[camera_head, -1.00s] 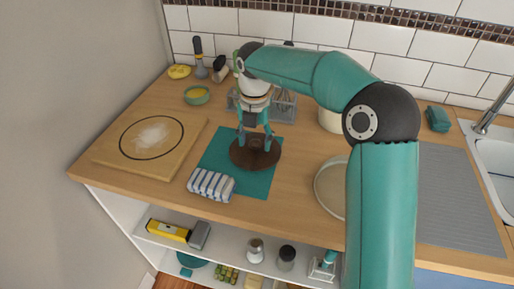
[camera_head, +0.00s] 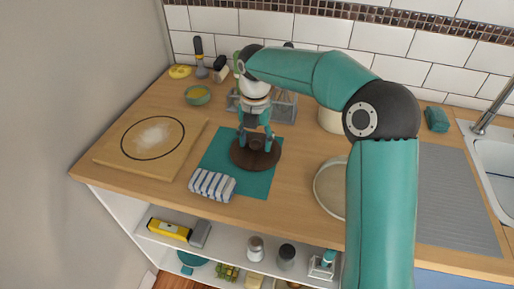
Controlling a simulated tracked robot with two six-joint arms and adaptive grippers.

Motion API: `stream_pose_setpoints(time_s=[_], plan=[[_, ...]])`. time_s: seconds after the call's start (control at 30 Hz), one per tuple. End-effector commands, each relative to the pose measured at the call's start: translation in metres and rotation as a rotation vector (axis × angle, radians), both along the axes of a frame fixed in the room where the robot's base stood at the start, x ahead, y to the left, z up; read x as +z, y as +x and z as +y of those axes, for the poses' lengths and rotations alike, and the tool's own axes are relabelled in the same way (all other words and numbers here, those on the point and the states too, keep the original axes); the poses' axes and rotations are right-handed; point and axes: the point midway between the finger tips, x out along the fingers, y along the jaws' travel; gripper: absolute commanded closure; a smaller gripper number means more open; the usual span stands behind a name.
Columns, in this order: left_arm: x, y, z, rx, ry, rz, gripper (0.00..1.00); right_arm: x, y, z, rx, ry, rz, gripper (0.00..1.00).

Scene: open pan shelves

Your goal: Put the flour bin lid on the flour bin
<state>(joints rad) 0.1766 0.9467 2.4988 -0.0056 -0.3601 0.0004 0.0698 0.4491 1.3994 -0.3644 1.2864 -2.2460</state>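The round dark brown wooden lid (camera_head: 240,157), with a knob in its middle, lies flat on a teal mat (camera_head: 217,150). My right gripper (camera_head: 255,146) points down over it, with its two teal fingers spread on either side of the knob. I cannot make out the fingers pressing on it. A cream round container (camera_head: 328,120), possibly the flour bin, stands behind my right arm and is mostly hidden by it; its top cannot be seen. My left gripper is not in view.
A floured wooden board (camera_head: 110,153) is at the left and a striped cloth (camera_head: 212,185) at the mat's front edge. A grey rack (camera_head: 284,107) stands behind the gripper. A pale round plate (camera_head: 328,187) lies by my arm. The sink (camera_head: 495,160) is at the right.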

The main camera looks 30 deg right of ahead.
Motion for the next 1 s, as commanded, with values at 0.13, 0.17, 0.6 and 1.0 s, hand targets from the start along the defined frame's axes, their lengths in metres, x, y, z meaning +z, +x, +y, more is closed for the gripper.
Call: stream_pose_setpoints(time_s=[0.13,0.17,0.6,1.0], plan=[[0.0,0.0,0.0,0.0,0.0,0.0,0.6,0.0,-0.0002,-0.0001,0.0,0.0,0.0,0.66],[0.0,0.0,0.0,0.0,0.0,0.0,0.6,0.0,-0.0001,-0.0002,0.0,0.0,0.0,0.71],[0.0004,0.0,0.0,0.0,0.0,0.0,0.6,0.0008,-0.0002,-0.0004,-0.001,0.0,0.0,1.0],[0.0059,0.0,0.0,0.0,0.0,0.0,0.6,0.0062,-0.0002,-0.0004,-0.001,0.0,0.0,1.0]])
